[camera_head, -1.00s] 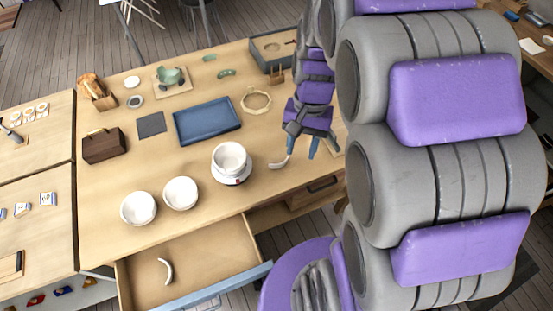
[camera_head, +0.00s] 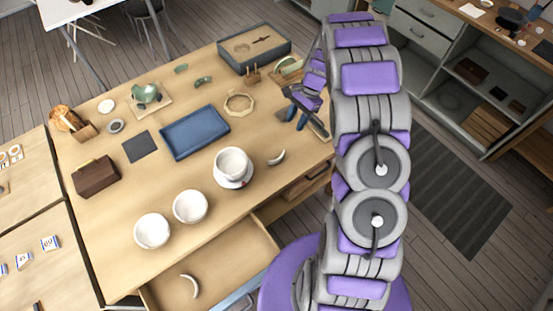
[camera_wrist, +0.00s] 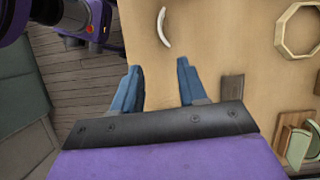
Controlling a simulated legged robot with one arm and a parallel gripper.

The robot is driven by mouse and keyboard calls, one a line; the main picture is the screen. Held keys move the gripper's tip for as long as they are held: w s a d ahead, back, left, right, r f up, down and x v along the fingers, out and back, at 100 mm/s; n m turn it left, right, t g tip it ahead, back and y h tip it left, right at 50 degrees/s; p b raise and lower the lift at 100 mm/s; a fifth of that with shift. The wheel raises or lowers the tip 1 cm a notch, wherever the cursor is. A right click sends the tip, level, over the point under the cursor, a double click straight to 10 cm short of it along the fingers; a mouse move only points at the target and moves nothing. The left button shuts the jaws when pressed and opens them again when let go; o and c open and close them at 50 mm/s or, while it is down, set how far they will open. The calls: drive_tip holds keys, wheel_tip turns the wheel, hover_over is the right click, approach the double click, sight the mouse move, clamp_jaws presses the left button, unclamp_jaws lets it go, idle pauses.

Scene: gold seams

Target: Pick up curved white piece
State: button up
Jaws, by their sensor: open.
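A curved white piece (camera_head: 276,158) lies on the tabletop, right of a white bowl on a saucer. It also shows near the top of the wrist view (camera_wrist: 163,27), ahead of the fingertips and apart from them. A second curved white piece (camera_head: 190,286) lies in the open drawer at the table's front.
White bowls (camera_head: 190,207) (camera_head: 152,231) and the bowl on a saucer (camera_head: 232,166) stand left of the tabletop piece. A blue tray (camera_head: 195,132), an octagonal wooden frame (camera_head: 239,104) and a grey box (camera_head: 254,50) lie farther back. The open drawer (camera_head: 235,257) juts out in front.

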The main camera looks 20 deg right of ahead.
drive_tip(key=b, duration=0.1)
hover_over(279, 158)
drive_tip(key=w+d, duration=0.2)
drive_tip(key=d, duration=0.1)
drive_tip(key=f, duration=1.1)
drive_tip(key=shift+s+a, duration=0.25)
drive_tip(key=shift+x, duration=0.85)
drive_tip(key=b+x, duration=0.1)
drive_tip(key=x, duration=0.3)
drive_tip(key=shift+s+a+f, duration=0.1)
drive_tip(key=shift+a+f, duration=0.1)
drive_tip(key=shift+a, duration=0.05)
drive_tip(key=shift+d+r, duration=0.1)
clamp_jaws()
